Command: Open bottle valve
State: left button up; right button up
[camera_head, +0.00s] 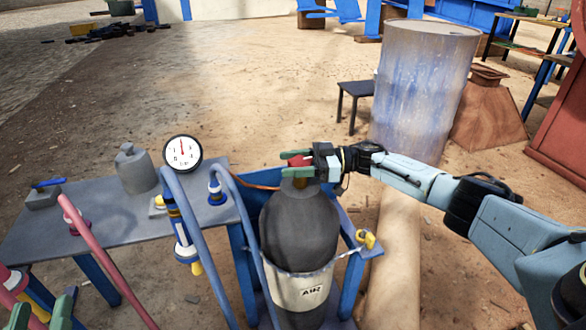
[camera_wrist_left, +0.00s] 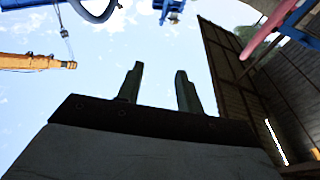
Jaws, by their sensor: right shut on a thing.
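A dark grey gas bottle (camera_head: 298,228) with a white band marked AIR stands upright in a blue frame in the head view. A red valve knob (camera_head: 299,161) sits on its top. My right gripper (camera_head: 296,163) reaches in from the right, its green fingers shut on the valve knob. The fingers partly hide the knob. My left gripper (camera_head: 42,312) is at the bottom left corner of the head view, partly cut off, with its green fingers apart. The left wrist view shows the same two fingers (camera_wrist_left: 159,88) spread, with nothing between them and sky behind.
A grey bench (camera_head: 110,222) left of the bottle carries a metal weight (camera_head: 135,169), a pressure gauge (camera_head: 182,153) and fittings. Blue and pink hoses (camera_head: 192,240) rise close by. A worn drum (camera_head: 420,95) and a small stool (camera_head: 355,91) stand behind my right arm.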

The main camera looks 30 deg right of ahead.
jog(key=shift+a+g+b, duration=0.1)
jog(key=shift+g+b, duration=0.2)
jog(key=shift+b, duration=0.05)
pick_arm(q)
jog(key=r+t, duration=0.1)
jog(key=s+r+t, duration=0.1)
jog(key=r+t+h, duration=0.1)
jog(key=r, duration=0.1)
jog(key=shift+s+d, duration=0.1)
jog(key=shift+s, duration=0.2)
pick_arm(e)
jog(key=shift+n, duration=0.3)
pick_arm(q)
jog(key=shift+r, duration=0.1)
pick_arm(e)
jog(key=shift+g+y, duration=0.3)
jog(key=o, duration=1)
jog(key=shift+c, duration=0.2)
